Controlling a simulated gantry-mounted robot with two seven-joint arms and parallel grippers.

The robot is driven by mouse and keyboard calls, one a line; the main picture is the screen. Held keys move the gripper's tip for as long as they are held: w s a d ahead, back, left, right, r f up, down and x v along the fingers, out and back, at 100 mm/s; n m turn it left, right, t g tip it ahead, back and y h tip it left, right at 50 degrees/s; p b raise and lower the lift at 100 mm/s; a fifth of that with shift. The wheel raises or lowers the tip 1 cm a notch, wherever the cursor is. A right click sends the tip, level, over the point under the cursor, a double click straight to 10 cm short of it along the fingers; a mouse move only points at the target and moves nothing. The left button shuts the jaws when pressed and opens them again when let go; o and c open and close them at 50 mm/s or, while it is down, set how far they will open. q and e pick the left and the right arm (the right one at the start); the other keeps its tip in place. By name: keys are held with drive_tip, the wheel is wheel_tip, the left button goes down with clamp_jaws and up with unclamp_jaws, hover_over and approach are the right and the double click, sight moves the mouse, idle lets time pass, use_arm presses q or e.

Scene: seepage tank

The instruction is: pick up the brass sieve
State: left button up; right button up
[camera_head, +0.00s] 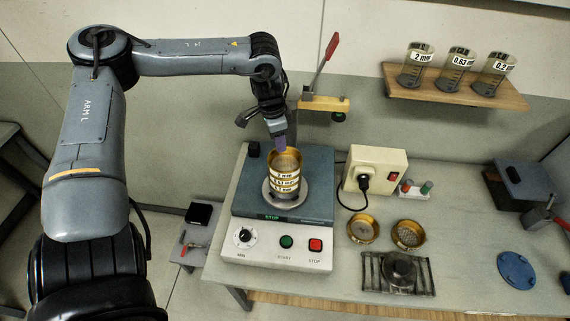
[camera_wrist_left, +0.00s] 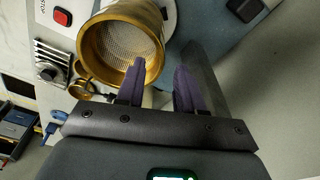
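A brass sieve stack (camera_head: 285,178) stands upright on the round plate of the shaker (camera_head: 245,207). Its side carries white labels, the top one reading 2 mm. In the left wrist view the top sieve (camera_wrist_left: 92,48) shows its open mouth, brass rim and mesh. My left gripper (camera_head: 281,143) is at the stack's top rim, at its upper edge in the head view. In the left wrist view its two purple fingers (camera_wrist_left: 160,78) are spread with a gap. One fingertip overlaps the sieve's mouth; the other is outside the rim. Contact cannot be told. My right gripper is not in view.
Two brass rings or pans (camera_head: 363,229) lie on the bench right of the shaker, behind a dark rack (camera_head: 398,272). A cream power box (camera_head: 375,171) with a plug stands beside the shaker. A yellow clamp with a red lever (camera_head: 325,103) is behind. A wall shelf (camera_head: 455,92) holds labelled jars.

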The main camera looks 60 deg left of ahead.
sight(285, 163)
use_arm(q)
drive_tip(key=shift+w+f, duration=0.15)
drive_tip(key=shift+f, duration=0.65)
drive_tip(key=shift+w+f, duration=0.1)
drive_tip(key=shift+f, duration=0.65)
clamp_jaws()
